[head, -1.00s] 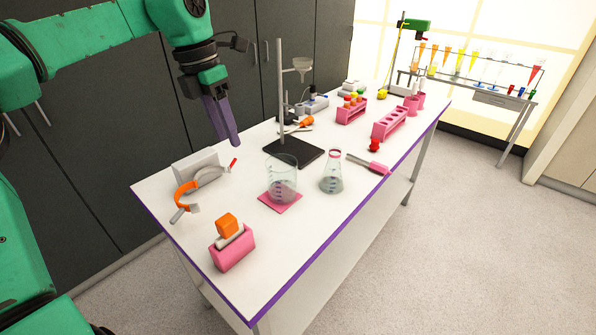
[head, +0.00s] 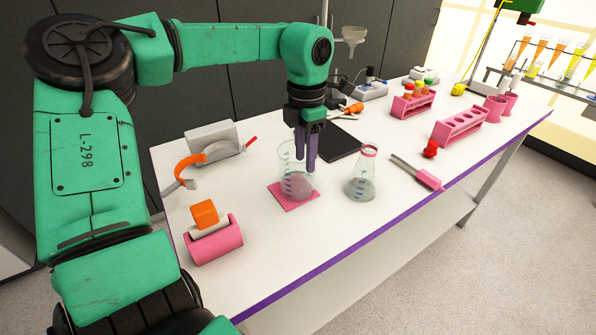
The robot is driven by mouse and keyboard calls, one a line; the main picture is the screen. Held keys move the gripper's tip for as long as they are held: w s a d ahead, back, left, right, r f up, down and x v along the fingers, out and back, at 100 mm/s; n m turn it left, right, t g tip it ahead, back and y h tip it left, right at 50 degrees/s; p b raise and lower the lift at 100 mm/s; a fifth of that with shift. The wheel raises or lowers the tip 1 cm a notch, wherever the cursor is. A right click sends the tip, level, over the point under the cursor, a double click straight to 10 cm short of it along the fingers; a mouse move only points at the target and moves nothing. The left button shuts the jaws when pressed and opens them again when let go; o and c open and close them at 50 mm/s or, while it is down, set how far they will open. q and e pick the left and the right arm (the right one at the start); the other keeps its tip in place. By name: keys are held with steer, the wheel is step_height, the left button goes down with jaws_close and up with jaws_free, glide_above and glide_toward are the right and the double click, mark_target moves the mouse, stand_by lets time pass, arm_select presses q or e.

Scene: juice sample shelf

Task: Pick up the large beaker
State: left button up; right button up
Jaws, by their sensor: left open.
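The large beaker (head: 291,184) is clear glass with blue markings and stands upright on a pink square mat (head: 283,199) on the white table. My left gripper (head: 306,162) points down at the beaker with purple fingers, open with a narrow gap between them. The fingers overlap the beaker's upper right part in the picture. I cannot tell whether they are inside, around or behind its wall. The beaker's right rim is partly confused with the fingers. My right gripper is not in view.
A conical flask (head: 361,176) stands close to the right of the beaker. A black stand base (head: 338,141) lies behind. A pink holder with an orange block (head: 212,240) is at the front left, and pink racks (head: 460,126) are at the right. The front table edge is clear.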

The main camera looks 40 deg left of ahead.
arm_select(q)
steer(key=p, duration=0.2)
glide_above(305, 199)
step_height(305, 199, down, 5)
steer(key=shift+a+f, duration=0.1)
steer(key=shift+a, duration=0.05)
steer(key=shift+w+f, duration=0.1)
steer(key=shift+f, duration=0.05)
steer(key=shift+b, duration=0.3)
jaws_close()
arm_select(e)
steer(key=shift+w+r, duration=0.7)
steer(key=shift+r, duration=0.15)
arm_select(q)
steer(key=shift+w, duration=0.1)
